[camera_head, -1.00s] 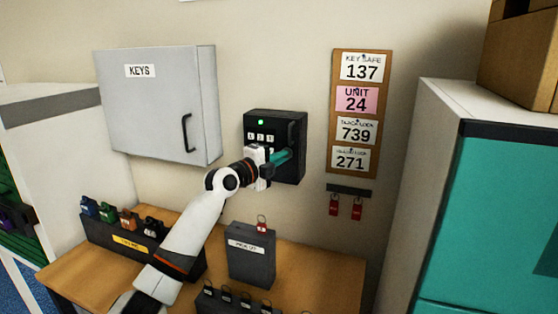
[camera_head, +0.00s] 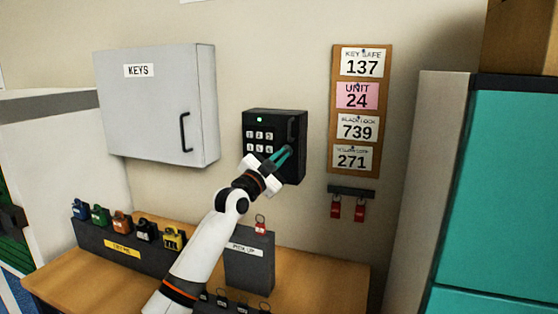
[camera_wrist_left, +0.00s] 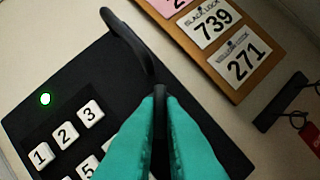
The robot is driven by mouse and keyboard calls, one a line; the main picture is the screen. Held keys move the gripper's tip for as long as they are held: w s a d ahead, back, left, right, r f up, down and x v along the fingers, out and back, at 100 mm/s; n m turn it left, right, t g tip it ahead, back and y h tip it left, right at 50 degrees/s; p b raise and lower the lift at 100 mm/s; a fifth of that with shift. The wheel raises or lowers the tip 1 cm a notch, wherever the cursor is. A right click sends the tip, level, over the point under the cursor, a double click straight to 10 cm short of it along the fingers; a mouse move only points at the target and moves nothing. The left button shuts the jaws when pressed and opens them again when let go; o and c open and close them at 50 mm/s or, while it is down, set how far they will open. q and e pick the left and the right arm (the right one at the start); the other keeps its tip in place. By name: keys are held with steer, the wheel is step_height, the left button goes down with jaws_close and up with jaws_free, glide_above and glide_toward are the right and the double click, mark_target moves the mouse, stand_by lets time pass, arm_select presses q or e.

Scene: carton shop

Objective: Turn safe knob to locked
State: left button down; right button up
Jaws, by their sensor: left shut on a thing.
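The black safe (camera_head: 262,119) is on the wall, with a numbered keypad (camera_head: 259,141) on its left part and a dark curved handle (camera_head: 291,130) on its right. The handle also shows in the left wrist view (camera_wrist_left: 128,38). My left gripper (camera_head: 285,153) is at the safe's lower right. Its teal fingers (camera_wrist_left: 160,105) are shut on a narrow dark part, apparently the safe knob (camera_wrist_left: 160,92), just below the handle. The fingers hide most of the knob, so its turned position cannot be told. A small light (camera_wrist_left: 45,99) glows green. My right gripper is not in view.
A grey KEYS cabinet (camera_head: 155,105) hangs left of the safe. A code board (camera_head: 361,55) and red tags (camera_head: 347,208) hang to the right. Below, the wooden table (camera_head: 320,270) holds a padlock rack (camera_head: 95,238) and a PICK UP box (camera_head: 249,268). A teal-fronted cabinet (camera_head: 505,190) stands right.

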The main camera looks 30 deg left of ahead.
arm_select(q)
steer(key=n+y, duration=0.1)
steer(key=n, duration=0.1)
steer(key=n+y+p, duration=0.1)
steer(key=n, duration=0.1)
steer(key=n+y+p, duration=0.1)
steer(key=n, duration=0.1)
steer(key=shift+d+t, duration=0.25)
steer(key=shift+t, duration=0.05)
steer(key=shift+w+f+n+y+p, duration=0.1)
steer(key=shift+n+y+p, duration=0.55)
steer(key=shift+n, duration=0.7)
steer(key=shift+f+n+y+p, duration=0.1)
steer(key=shift+n+y+p, duration=0.3)
steer(key=shift+n+y, duration=0.65)
steer(key=shift+d+n, duration=0.1)
steer(key=shift+n, duration=0.5)
steer(key=c, duration=1.5)
jaws_free()
steer(key=shift+c, duration=0.2)
steer(key=b+v, duration=0.3)
steer(key=v, duration=0.9)
steer(key=shift+r, duration=0.1)
